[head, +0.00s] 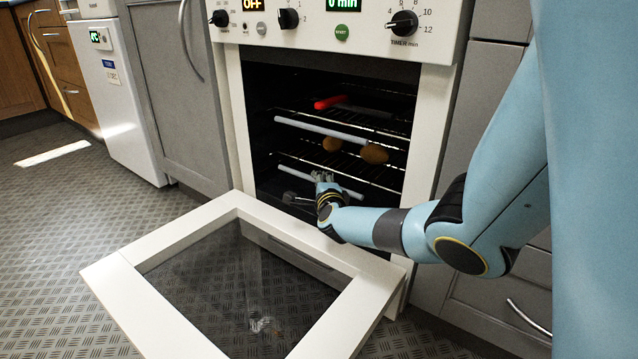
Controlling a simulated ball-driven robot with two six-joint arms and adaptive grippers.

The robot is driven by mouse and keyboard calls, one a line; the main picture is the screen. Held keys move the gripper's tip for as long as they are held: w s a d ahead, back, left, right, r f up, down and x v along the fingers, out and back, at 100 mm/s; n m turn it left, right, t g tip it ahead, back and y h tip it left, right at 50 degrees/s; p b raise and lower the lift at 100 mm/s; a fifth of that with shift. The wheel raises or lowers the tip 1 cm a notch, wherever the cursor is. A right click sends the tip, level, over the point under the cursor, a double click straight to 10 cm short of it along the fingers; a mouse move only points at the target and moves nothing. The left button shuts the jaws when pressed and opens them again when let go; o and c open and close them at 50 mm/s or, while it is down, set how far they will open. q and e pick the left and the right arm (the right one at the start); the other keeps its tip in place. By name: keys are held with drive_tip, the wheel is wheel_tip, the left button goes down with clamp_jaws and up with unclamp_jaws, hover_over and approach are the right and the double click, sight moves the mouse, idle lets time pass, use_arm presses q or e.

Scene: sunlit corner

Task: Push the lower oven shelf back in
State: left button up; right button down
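The oven (232,110) stands open, with its white-framed door (110,270) folded down in front. The lower oven shelf (295,171) shows as a pale front bar with wire rack behind it, inside the cavity. My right gripper (318,180) is at this bar, near its middle, and hides part of it. Its fingers are small and dark here, so I cannot tell whether they are open or shut, or whether they touch the bar. My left gripper is not in view.
The upper shelf (300,124) sits above, with a red-handled object (330,102) on it. Two brown lumps (374,154) lie between the shelf bars; which rack bears them is unclear. Grey cabinets (175,90) flank the oven. The floor at left is clear.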

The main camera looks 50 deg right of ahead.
drive_tip(key=shift+s+d+f, duration=0.15)
drive_tip(key=c, duration=1.3)
unclamp_jaws()
drive_tip(key=shift+d, duration=0.1)
drive_tip(key=shift+s+a, duration=0.15)
drive_tip(key=shift+a, duration=0.15)
drive_tip(key=v, duration=1.1)
drive_tip(key=shift+s, duration=0.15)
